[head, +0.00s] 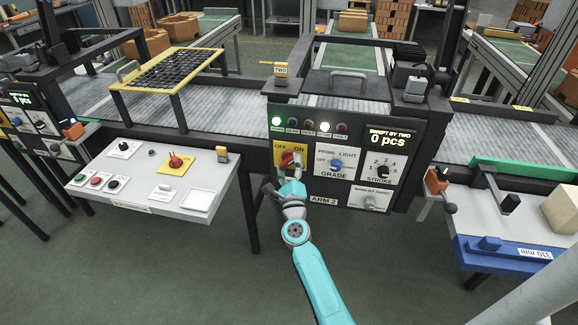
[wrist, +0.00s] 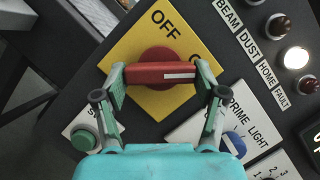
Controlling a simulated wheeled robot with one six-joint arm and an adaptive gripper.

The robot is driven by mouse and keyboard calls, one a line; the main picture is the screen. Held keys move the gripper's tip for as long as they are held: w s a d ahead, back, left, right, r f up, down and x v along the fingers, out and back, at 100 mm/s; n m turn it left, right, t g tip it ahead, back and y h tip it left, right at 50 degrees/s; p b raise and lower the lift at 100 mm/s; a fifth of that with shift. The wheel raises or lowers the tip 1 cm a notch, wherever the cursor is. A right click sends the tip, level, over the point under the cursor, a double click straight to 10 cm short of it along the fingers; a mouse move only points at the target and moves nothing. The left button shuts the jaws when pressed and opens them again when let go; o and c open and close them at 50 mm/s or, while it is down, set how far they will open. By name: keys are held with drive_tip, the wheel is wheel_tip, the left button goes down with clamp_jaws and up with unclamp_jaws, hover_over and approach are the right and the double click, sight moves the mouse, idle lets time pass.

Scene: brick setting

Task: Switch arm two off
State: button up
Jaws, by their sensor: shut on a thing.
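The red rotary switch (wrist: 150,72) sits on a yellow plate (wrist: 120,58) marked OFF and ON, on the dark arm 2 panel (head: 427,127). My gripper (wrist: 163,75) is shut on its red handle, one finger at each end. The handle's white line points right in the wrist view, toward the ON word, which a finger partly hides. OFF is readable above. In the head view the red switch (head: 287,159) shows just beyond my gripper (head: 290,172).
The panel also has a blue grade knob (head: 336,165), a black stroke knob (head: 383,172) and a row of lamps, with a green and a white one (head: 325,127) lit.

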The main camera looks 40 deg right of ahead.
drive_tip(key=shift+n, duration=0.5)
drive_tip(key=shift+n+y, duration=1)
drive_tip(key=shift+n, duration=0.9)
drive_tip(key=shift+r+n+g+y, duration=0.15)
drive_tip(key=shift+n+g+y, duration=0.2)
drive_tip(key=shift+n, duration=0.75)
drive_tip(key=shift+r+n+g+y, duration=0.1)
drive_tip(key=shift+n+g+y, duration=0.25)
drive_tip(key=shift+n, duration=0.75)
drive_tip(key=n+g, duration=0.1)
drive_tip(key=n, duration=0.2)
drive_tip(key=shift+r+n+g, duration=0.1)
drive_tip(key=shift+n+g, duration=0.2)
drive_tip(key=shift+g, duration=0.1)
drive_tip(key=shift+n+g, duration=0.9)
drive_tip(key=shift+n, duration=0.7)
drive_tip(key=o, duration=1.1)
drive_tip(key=shift+o, duration=0.2)
drive_tip(key=shift+a, duration=0.1)
